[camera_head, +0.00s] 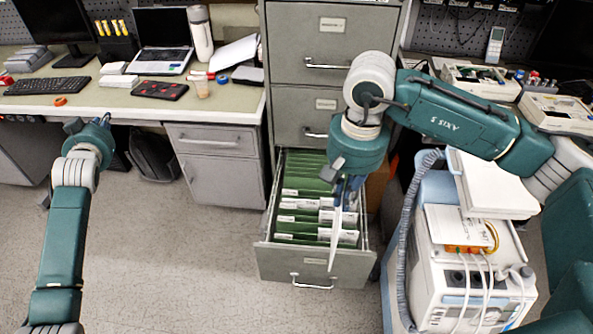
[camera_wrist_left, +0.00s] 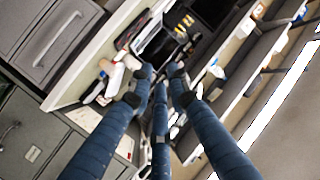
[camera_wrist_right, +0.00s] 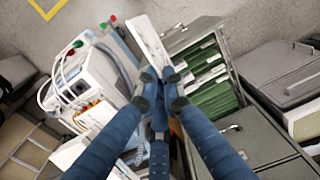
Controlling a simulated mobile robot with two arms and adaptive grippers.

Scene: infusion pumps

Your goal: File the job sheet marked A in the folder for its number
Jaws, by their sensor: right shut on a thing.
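My right gripper (camera_head: 347,188) is shut on a white job sheet (camera_head: 336,232), which hangs down over the open file drawer (camera_head: 273,247). In the right wrist view the sheet (camera_wrist_right: 147,40) sticks out from between the fingertips (camera_wrist_right: 161,77). I cannot read its marking. The drawer holds several green hanging folders (camera_head: 302,186) with white label tabs; they also show in the right wrist view (camera_wrist_right: 212,98). The folder numbers are too small to read. My left gripper (camera_head: 104,120) is open and empty, in front of the desk; its fingertips (camera_wrist_left: 160,74) stand apart.
The grey cabinet (camera_head: 290,44) rises behind the drawer. A white and blue medical cart (camera_head: 460,298) with a hose and cables stands close on the right. The desk (camera_head: 225,105) on the left carries a laptop (camera_head: 162,42) and keyboard (camera_head: 48,86). The floor at front left is clear.

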